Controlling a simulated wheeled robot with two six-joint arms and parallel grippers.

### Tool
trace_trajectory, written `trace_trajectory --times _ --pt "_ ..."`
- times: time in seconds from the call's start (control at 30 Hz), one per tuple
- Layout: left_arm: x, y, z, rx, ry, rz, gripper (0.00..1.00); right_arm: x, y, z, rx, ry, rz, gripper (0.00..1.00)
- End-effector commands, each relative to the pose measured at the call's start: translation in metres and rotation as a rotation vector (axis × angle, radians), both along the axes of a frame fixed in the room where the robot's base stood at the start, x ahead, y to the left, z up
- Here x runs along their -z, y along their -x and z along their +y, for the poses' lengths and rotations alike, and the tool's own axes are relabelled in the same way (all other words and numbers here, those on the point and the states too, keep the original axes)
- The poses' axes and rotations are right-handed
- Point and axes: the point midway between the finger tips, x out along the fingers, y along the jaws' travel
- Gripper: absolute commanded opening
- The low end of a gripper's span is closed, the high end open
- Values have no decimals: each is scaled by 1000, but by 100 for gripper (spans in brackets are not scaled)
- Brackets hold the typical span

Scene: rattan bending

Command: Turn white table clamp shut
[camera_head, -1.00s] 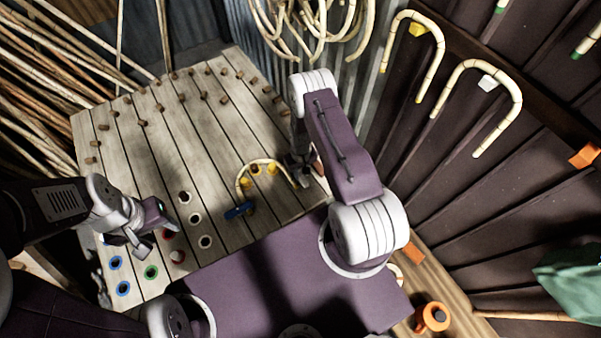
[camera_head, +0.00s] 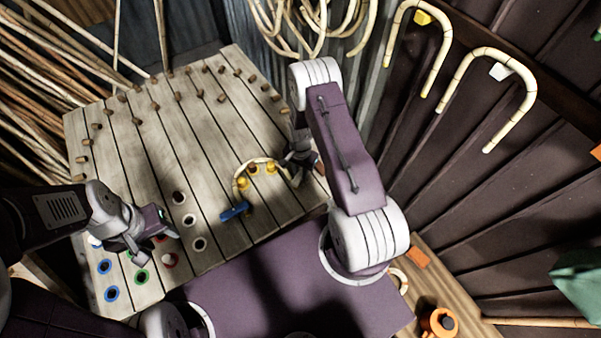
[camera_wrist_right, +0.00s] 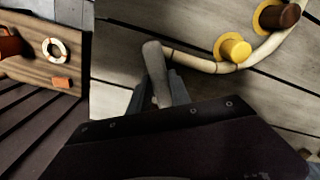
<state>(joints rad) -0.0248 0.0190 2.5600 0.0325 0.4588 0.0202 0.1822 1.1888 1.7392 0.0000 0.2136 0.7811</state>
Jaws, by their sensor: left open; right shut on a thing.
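In the right wrist view a pale grey-white bar, which looks like the lever of the white table clamp (camera_wrist_right: 154,66), stands between the fingers of my right gripper (camera_wrist_right: 160,88), which is shut on it. A curved rattan cane (camera_wrist_right: 192,62) runs from beside this bar, past the yellow pegs (camera_wrist_right: 233,49). In the head view the cane (camera_head: 240,172) bends around the pegs, and my right gripper (camera_head: 301,165) is at its right end, hiding the clamp. A blue clamp (camera_head: 234,211) is at the cane's left end. My left gripper (camera_head: 150,238) is open and empty over the board's left front.
The slatted board (camera_head: 150,160) carries brown pegs and several coloured ring holes. An orange object (camera_head: 437,321) stands on a wooden surface at the lower right. Bent canes (camera_head: 487,55) hang on the dark wall at right. Straight canes (camera_head: 50,60) lean at the left.

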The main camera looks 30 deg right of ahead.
Motion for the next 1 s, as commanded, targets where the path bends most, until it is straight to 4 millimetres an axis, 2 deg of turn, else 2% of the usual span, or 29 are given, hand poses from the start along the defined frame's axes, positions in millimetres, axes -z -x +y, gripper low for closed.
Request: trace_trajectory --times 0.5,1.0 --pt "18 0 0 0 0 0 47 1 0 0 404 0 0 0" --pt "22 0 0 0 0 0 47 0 0 0 543 0 -1 0"
